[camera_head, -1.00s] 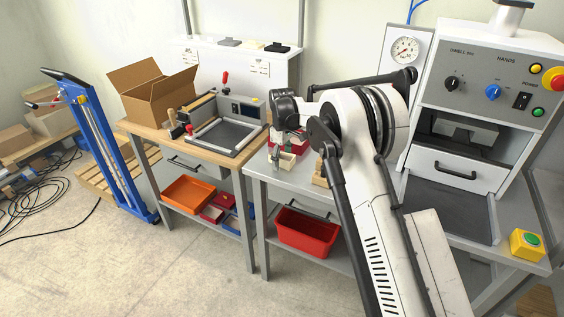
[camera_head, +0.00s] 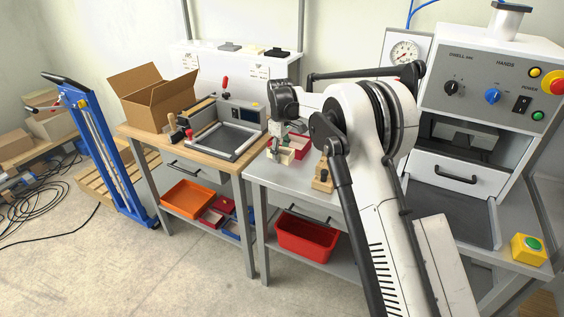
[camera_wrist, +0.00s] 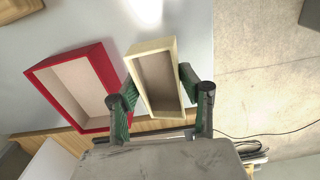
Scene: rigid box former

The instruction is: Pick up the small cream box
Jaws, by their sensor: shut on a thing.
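The small cream box (camera_wrist: 174,44) is open-topped and lies between the two green fingers of my gripper (camera_wrist: 157,84) in the wrist view. The fingers press on its two long sides, so my gripper is shut on it. In the head view the cream box (camera_head: 281,157) shows small below my wrist at the left end of the grey bench. My gripper (camera_head: 283,144) partly hides it there. I cannot tell clearly whether its base is clear of the bench top.
A red open box (camera_wrist: 48,76) stands close left of the cream box in the wrist view. A wooden block (camera_head: 322,179) stands on the grey bench (camera_head: 285,178). The wooden bench with the former (camera_head: 235,137) and a cardboard box (camera_head: 152,97) is to the left.

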